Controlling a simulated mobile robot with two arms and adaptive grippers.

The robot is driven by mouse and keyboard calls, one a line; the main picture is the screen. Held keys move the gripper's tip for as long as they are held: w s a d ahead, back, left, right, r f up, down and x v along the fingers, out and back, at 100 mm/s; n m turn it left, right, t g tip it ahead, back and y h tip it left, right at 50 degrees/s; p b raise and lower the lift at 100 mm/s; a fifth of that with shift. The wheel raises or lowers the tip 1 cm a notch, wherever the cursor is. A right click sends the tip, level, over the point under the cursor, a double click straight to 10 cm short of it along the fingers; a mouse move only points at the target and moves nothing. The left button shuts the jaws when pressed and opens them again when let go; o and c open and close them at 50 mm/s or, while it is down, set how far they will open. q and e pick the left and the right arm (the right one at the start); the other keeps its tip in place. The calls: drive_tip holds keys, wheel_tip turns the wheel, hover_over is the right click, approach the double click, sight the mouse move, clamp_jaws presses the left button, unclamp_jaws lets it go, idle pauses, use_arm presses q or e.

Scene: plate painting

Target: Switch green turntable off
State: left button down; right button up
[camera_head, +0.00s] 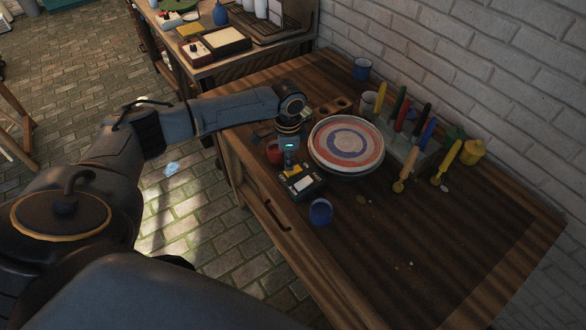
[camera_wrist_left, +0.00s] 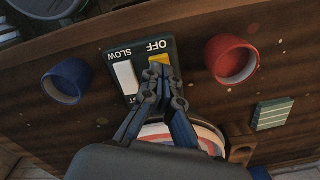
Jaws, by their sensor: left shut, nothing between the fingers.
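A dark control box (camera_head: 312,188) stands at the table's near left part, with a white key and a yellow key (camera_wrist_left: 160,61). In the left wrist view the box (camera_wrist_left: 114,48) reads OFF beside the yellow key and SLOW beside the white key (camera_wrist_left: 126,77). My left gripper (camera_head: 291,168) is shut and empty. In the wrist view its fingertips (camera_wrist_left: 164,77) overlap the lower part of the yellow key; I cannot tell whether they touch it. A plate with red, white and blue rings (camera_head: 346,143) lies on the turntable behind the box. The turntable's colour is hidden.
A red cup (camera_head: 274,152) and a blue cup (camera_head: 321,212) flank the box. Brushes and coloured tools (camera_head: 410,120) stand in a rack behind the plate, near the brick wall (camera_head: 480,65). The table's right part (camera_head: 430,260) is mostly clear.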

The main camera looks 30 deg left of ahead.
sight(289, 172)
use_arm(q)
drive_tip(key=shift+s+f+b, duration=0.1)
drive_tip(key=shift+f+b, duration=0.3)
drive_tip(key=shift+f, duration=0.75)
idle(1.0)
drive_tip(key=shift+r, duration=0.1)
wheel_tip(289, 172, up, 7)
drive_tip(key=p, duration=0.8)
drive_tip(key=shift+d, duration=0.1)
idle(0.4)
